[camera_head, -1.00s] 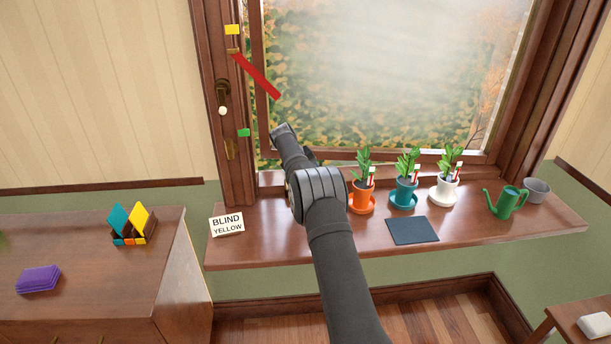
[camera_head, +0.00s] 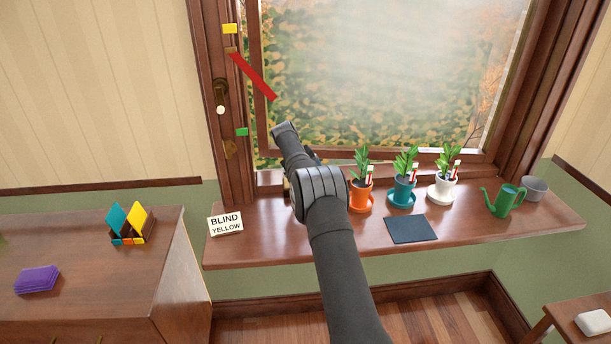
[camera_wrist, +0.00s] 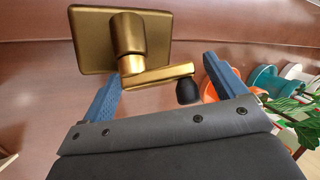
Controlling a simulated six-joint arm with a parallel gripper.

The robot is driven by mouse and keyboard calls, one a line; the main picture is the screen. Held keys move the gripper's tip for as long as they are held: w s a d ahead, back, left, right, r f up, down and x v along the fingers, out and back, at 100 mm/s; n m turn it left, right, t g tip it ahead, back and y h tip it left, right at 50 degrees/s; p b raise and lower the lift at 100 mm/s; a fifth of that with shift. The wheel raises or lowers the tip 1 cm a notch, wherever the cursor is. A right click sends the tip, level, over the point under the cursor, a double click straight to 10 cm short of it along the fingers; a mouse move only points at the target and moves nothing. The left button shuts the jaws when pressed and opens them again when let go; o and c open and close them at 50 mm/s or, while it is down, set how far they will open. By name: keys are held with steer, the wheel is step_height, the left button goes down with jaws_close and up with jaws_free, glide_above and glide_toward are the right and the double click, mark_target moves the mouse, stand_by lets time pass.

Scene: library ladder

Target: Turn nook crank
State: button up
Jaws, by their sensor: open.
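The nook crank (camera_wrist: 157,76) shows in the wrist view as a brass arm on a square brass plate (camera_wrist: 93,38), with a dark knob (camera_wrist: 187,92) at its right end. My gripper (camera_wrist: 160,72) is open. Its blue fingers stand on either side of the crank arm and knob, with visible gaps. The knob lies nearer the right finger and looks apart from it.
Plants in orange (camera_head: 360,195), teal (camera_head: 403,190) and white (camera_head: 442,188) pots stand on the sill right of my arm. A "BLIND YELLOW" card (camera_head: 225,225) stands left. A red lever (camera_head: 252,76) slants between yellow (camera_head: 230,28) and green (camera_head: 242,131) tags.

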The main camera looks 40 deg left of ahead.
steer(key=v, duration=1.7)
steer(key=shift+r, duration=0.25)
